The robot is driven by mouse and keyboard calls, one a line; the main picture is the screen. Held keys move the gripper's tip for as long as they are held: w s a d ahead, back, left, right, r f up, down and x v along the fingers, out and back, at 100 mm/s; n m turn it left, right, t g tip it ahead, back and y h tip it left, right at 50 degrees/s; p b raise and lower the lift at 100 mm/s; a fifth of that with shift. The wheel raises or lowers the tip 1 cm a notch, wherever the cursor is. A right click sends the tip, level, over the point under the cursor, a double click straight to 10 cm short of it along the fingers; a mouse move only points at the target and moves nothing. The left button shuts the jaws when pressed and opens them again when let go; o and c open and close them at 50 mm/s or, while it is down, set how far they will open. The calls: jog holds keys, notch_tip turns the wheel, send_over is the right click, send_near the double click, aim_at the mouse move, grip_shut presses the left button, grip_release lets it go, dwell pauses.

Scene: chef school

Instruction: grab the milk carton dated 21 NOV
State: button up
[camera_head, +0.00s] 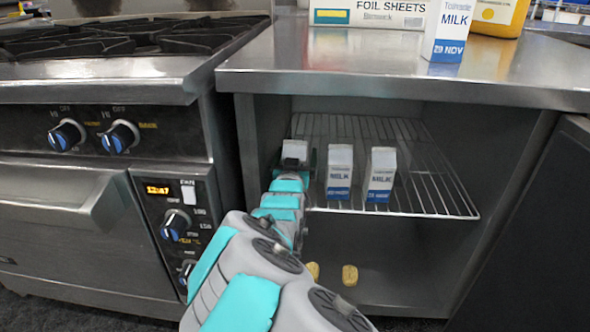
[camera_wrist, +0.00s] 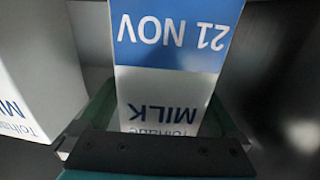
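The milk carton dated 21 NOV (camera_wrist: 172,38) fills the middle of the wrist view, its blue band and lettering upside down there. In the head view this carton (camera_head: 295,150) is the leftmost on the wire shelf, with its lower part hidden by my gripper. My gripper (camera_wrist: 165,105) has one finger at each side of the carton. I cannot tell whether the fingers press on it. In the head view my gripper (camera_head: 290,170) is inside the cabinet, in front of the carton.
Two other milk cartons, a middle one (camera_head: 339,170) and a right one (camera_head: 381,174), stand close by on the wire shelf (camera_head: 430,190). A 29 NOV carton (camera_head: 447,30) stands on the countertop (camera_head: 500,65) above. Cabinet walls close in the sides; a stove (camera_head: 90,180) is left.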

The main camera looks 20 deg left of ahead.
grip_shut()
dwell(0.6)
